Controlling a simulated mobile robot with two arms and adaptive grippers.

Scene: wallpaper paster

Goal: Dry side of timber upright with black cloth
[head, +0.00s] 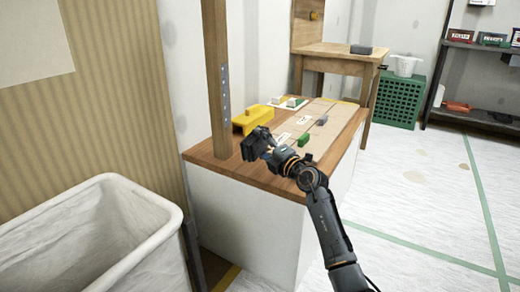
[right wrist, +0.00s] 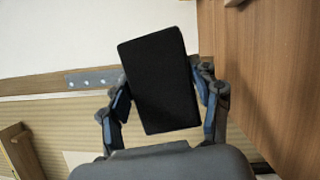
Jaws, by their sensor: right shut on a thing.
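The brown timber upright (head: 217,80) stands at the left end of the wooden-topped bench. A grey-blue strip with pale spots (head: 225,92) runs down its right side; a similar strip (right wrist: 93,79) shows left of the cloth in the right wrist view. My right gripper (head: 262,146) is shut on the black cloth (right wrist: 158,82), a flat dark rectangle between its fingers. In the head view the cloth (head: 252,143) is just right of the upright's lower part, above the bench top; whether they touch is unclear. My left gripper is out of view.
On the bench (head: 235,172) are a yellow box-like item (head: 252,119), a green block (head: 304,140) and a grey block (head: 322,120). A white lined bin (head: 95,235) stands in front at left. A wooden table (head: 340,58) and green crate (head: 398,98) are behind. Floor at right is clear.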

